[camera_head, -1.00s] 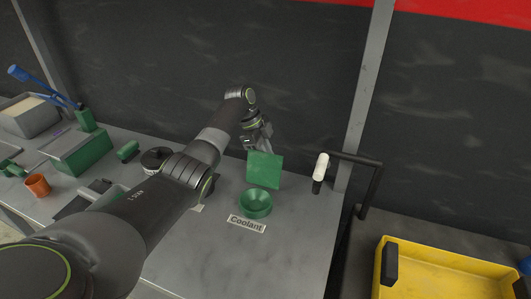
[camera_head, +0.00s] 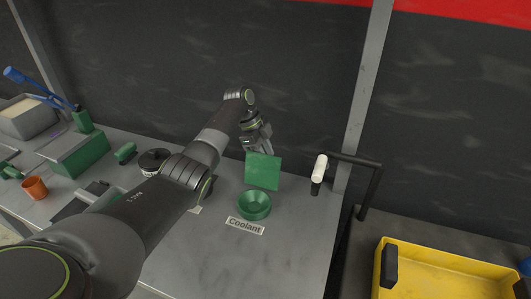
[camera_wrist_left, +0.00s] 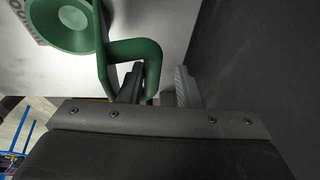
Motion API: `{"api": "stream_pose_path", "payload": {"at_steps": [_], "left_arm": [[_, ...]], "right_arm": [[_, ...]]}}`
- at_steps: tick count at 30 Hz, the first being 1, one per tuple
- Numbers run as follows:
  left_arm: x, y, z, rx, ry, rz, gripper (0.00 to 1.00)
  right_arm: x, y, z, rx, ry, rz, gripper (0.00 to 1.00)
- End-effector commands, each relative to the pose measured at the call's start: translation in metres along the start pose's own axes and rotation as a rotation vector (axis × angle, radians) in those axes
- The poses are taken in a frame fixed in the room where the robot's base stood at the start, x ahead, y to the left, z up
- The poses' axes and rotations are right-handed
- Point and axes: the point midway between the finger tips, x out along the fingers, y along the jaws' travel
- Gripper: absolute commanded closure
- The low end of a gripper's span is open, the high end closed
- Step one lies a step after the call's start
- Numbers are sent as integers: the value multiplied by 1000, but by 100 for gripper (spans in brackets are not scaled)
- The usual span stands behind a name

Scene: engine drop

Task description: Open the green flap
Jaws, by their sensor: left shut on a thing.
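The green flap (camera_head: 263,172) stands roughly upright behind the green funnel (camera_head: 254,205) on the grey bench. A "Coolant" label (camera_head: 245,226) lies in front of the funnel. My left gripper (camera_head: 261,148) is at the flap's upper edge, behind it, and is shut on the flap's handle. In the left wrist view the flap (camera_wrist_left: 101,50) shows edge-on, with its bent green handle (camera_wrist_left: 140,50) reaching to the fingers (camera_wrist_left: 160,78). The funnel (camera_wrist_left: 72,22) shows at upper left there. The flap hides part of the fingers in the head view. My right gripper is not in view.
A black crank with a white grip (camera_head: 320,168) stands right of the flap. A yellow bin (camera_head: 440,275) is at lower right. A green box (camera_head: 80,152), an orange cup (camera_head: 34,188) and a dark round part (camera_head: 154,160) are on the left. The bench right of the funnel is clear.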

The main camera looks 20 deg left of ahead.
Motion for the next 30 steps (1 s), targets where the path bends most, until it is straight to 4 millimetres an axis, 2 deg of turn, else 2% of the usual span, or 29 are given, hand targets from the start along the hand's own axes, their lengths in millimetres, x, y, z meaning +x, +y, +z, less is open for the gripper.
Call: {"api": "stream_pose_path", "payload": {"at_steps": [4,8,23,25,30], "left_arm": [[-8,-2,0,1,-1,-10,77],[-29,-3,1,4,-3,-17,77],[-148,2,0,2,-1,-10,77],[-162,2,-3,1,0,-5,77],[-175,3,-2,1,0,-4,77]], "right_arm": [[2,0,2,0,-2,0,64],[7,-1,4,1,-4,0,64],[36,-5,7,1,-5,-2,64],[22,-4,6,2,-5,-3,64],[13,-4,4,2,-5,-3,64]]}}
